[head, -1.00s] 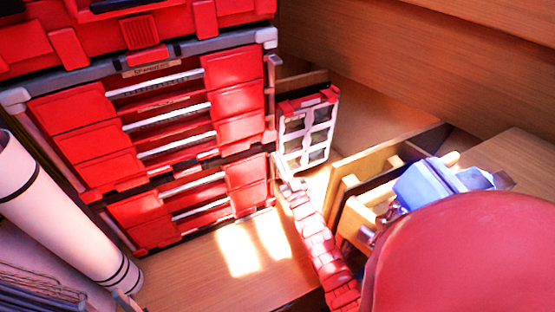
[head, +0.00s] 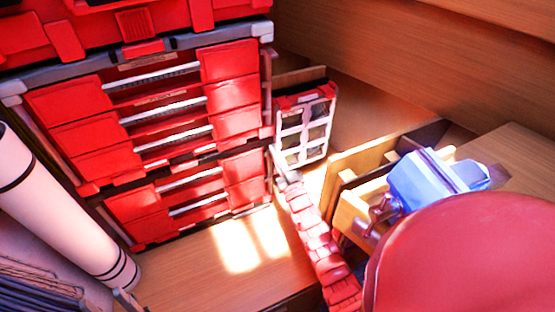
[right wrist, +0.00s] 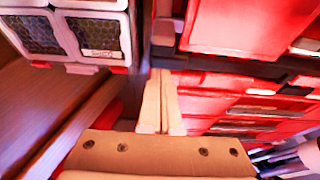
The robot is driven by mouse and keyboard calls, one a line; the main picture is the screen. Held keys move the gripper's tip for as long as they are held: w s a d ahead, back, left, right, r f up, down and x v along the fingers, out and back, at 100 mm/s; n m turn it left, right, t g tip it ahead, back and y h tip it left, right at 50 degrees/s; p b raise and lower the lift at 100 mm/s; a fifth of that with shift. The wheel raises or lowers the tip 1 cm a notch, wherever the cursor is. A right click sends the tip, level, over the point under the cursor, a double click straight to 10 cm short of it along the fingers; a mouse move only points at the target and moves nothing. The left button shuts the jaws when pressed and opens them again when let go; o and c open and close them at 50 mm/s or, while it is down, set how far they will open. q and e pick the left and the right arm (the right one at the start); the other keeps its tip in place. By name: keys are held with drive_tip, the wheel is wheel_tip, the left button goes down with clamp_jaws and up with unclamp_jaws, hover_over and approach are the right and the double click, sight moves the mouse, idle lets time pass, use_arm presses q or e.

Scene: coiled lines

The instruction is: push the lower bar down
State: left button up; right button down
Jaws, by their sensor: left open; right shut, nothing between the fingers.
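A red tool chest (head: 85,98) fills the left of the head view, with several white horizontal bars across its drawers. The lowest white bar (head: 197,208) is near the chest's bottom. A pale upright bar (head: 267,92) runs along its right edge; I cannot tell which is the task's lower bar. My right gripper (head: 277,157) is at the chest's lower right edge. In the right wrist view its pale fingers (right wrist: 160,76) are together and empty, close to the chest's edge; contact is unclear. My left gripper (head: 124,297) is at the bottom edge of the head view, partly cut off.
A white-framed organizer (head: 304,129) stands right of the chest, close to my right gripper. A blue vise-like object (head: 425,180) sits by a wooden drawer (head: 350,207) at right. A white roll (head: 52,212) leans at left. The wooden floor (head: 190,262) before the chest is clear.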

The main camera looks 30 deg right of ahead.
drive_tip(key=b+v, duration=0.2)
drive_tip(key=v, duration=0.8)
drive_tip(key=shift+r, duration=0.2)
drive_tip(key=shift+s+a, duration=0.1)
